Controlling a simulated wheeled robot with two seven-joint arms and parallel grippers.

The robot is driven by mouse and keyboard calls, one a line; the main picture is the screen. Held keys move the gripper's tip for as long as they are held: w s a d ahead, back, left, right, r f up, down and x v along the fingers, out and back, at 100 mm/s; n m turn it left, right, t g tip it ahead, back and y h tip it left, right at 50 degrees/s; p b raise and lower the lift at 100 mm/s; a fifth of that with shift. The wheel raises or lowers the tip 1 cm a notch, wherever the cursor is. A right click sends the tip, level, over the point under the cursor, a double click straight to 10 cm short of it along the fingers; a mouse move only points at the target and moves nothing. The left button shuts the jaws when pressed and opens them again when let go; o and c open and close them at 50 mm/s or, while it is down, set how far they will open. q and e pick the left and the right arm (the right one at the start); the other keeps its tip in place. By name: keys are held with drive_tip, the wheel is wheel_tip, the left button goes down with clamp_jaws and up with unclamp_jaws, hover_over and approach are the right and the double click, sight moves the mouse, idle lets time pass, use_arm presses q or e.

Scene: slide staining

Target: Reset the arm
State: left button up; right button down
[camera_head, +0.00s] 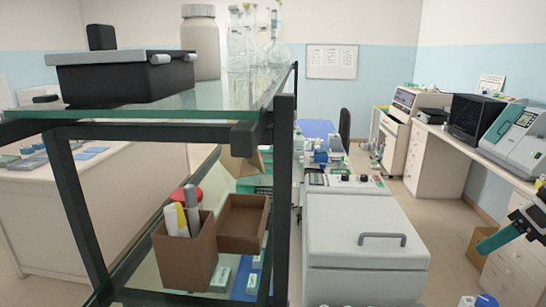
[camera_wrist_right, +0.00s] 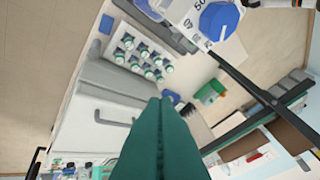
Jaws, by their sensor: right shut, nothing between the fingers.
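My right gripper (camera_head: 484,247) is at the right edge of the head view, in the air in front of the right-hand bench, its teal fingers pointing left. In the right wrist view its teal fingers (camera_wrist_right: 172,98) lie pressed together with nothing between them. The white lidded machine (camera_head: 366,235) with a grey handle stands to the left of the gripper in the head view, apart from it. My left gripper is in neither view.
A glass shelf rack (camera_head: 285,190) stands at the left with a brown pen box (camera_head: 188,262) on its lower shelf. A right-hand bench (camera_head: 440,160) carries instruments. The wrist view shows a rack of green-capped vials (camera_wrist_right: 143,52). Open floor lies between machine and bench.

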drive_tip(key=w+d+f+m+t+b, duration=0.1)
drive_tip(key=w+d+f+m+t, duration=0.25)
drive_tip(key=d+f+m, duration=0.45)
drive_tip(key=w+d+f+m+t+b, duration=0.1)
drive_tip(key=w+d+f+m+t, duration=0.1)
drive_tip(key=d+f+m+t, duration=0.55)
drive_tip(key=s+d+f+m+g+h+b, duration=0.1)
drive_tip(key=s+d+f+m+h, duration=0.2)
drive_tip(key=f, duration=0.8)
drive_tip(key=s+d+f+m+h, duration=0.1)
drive_tip(key=s+f+m, duration=0.3)
drive_tip(key=f, duration=0.6)
drive_tip(key=s+d+f+m+g+h+b, duration=0.15)
drive_tip(key=f+m, duration=0.35)
drive_tip(key=f, duration=0.6)
drive_tip(key=s+a+f+m+g+h, duration=0.15)
drive_tip(key=s+a+f+m, duration=0.3)
drive_tip(key=s+f, duration=0.55)
drive_tip(key=s+a+f+m+g+h, duration=0.1)
drive_tip(key=s+a+f+m+g, duration=0.2)
drive_tip(key=s+a+f, duration=0.75)
drive_tip(key=s+a+f+m+g+y+b, duration=0.1)
drive_tip(key=s+a+f+m+g, duration=0.1)
drive_tip(key=s+a+f, duration=0.5)
drive_tip(key=s+a+f+m+g+y+b, duration=0.1)
drive_tip(key=s+a+f+g, duration=0.3)
drive_tip(key=s+a+f, duration=0.4)
drive_tip(key=a+f+m, duration=0.1)
drive_tip(key=a, duration=0.5)
drive_tip(key=shift+s+g, duration=0.3)
